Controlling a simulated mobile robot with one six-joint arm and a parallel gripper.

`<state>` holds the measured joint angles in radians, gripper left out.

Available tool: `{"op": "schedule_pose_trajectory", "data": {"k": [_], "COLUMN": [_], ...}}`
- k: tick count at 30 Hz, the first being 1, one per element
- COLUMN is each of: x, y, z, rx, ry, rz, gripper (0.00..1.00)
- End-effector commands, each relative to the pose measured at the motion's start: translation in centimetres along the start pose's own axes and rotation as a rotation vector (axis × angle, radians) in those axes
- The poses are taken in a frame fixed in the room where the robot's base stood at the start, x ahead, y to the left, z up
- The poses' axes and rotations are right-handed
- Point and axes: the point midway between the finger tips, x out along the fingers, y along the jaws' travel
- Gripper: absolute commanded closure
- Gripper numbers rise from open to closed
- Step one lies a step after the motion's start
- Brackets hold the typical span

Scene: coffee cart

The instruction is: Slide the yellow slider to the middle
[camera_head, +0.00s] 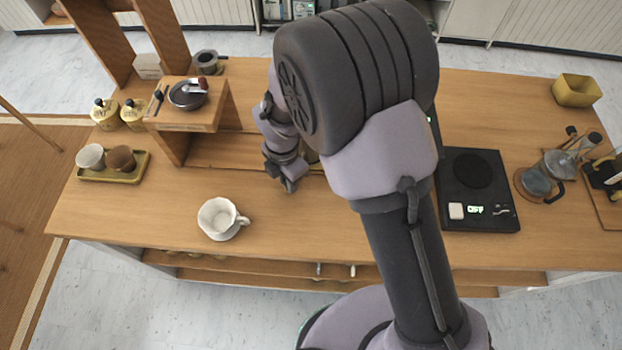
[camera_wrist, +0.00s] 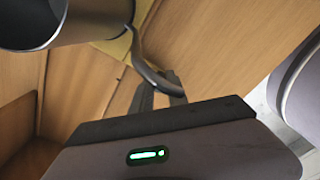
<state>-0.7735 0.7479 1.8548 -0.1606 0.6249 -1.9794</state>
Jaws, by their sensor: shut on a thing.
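My gripper (camera_head: 289,186) is low over the middle of the wooden counter, partly covered by my arm in the head view. In the wrist view my gripper (camera_wrist: 162,92) is shut on the end of a dark curved handle (camera_wrist: 143,68). The handle runs to a dark grey round vessel (camera_wrist: 95,22) at the upper left. A yellow piece (camera_wrist: 117,47) shows beside and partly under the vessel. It may be the yellow slider, but I cannot tell. My arm hides much of this area in the head view.
A white cup (camera_head: 232,234) stands front left of my gripper. A wooden stand (camera_head: 182,125) holds a dark bowl (camera_head: 187,97). A tray (camera_head: 146,172) with two cups is farther left. A black scale (camera_head: 486,216) and a glass carafe (camera_head: 537,184) are right. A yellow box (camera_head: 577,97) stands at the back right.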

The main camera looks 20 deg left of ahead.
Motion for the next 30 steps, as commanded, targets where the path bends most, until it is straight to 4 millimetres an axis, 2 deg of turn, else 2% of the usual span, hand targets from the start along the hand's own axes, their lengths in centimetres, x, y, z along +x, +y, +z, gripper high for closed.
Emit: {"op": "schedule_pose_trajectory", "data": {"k": [6,12,18,30], "x": [-0.1,-0.1,-0.1,0.0], "y": [3.3,5.3,6.4,6.5], "z": [-3.3,-5.3,-6.3,-6.5], "rx": [-0.002,-0.001,-0.001,0.001], "ry": [0.0,0.0,0.0,0.0], "rz": [0.002,0.001,0.002,0.001], "gripper": [1.0,1.0,1.0,1.0]}}
